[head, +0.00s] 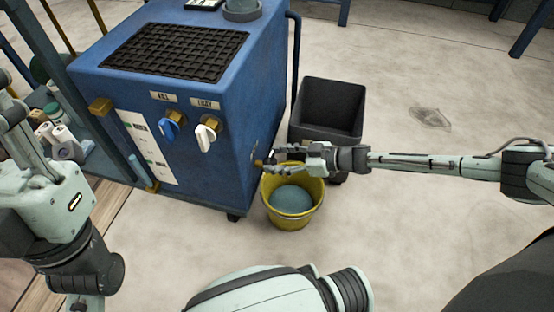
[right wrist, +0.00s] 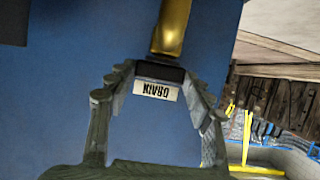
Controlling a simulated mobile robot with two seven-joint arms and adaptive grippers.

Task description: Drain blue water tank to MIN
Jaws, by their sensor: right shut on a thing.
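The blue water tank (head: 225,100) stands left of centre in the head view. On its front is a white level panel (head: 150,150) with two green marks, beside a sight tube (head: 139,168) with blue-green liquid low in it, around the lower mark; I cannot tell exactly how they compare. My right gripper (head: 273,157) is at the brass drain tap (head: 258,163) on the tank's side. In the right wrist view its fingers close around a dark piece below the brass pipe (right wrist: 171,28), by an upside-down DRAIN label (right wrist: 155,91). My left gripper (head: 18,150) is at the left edge.
A yellow bucket (head: 270,211) holding blue-green water stands below the tap. A dark grey bin (head: 333,105) stands behind it. A blue knob (head: 168,129) and a white knob (head: 205,136) are on the tank front. A cluttered shelf is at far left. Floor at right is clear.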

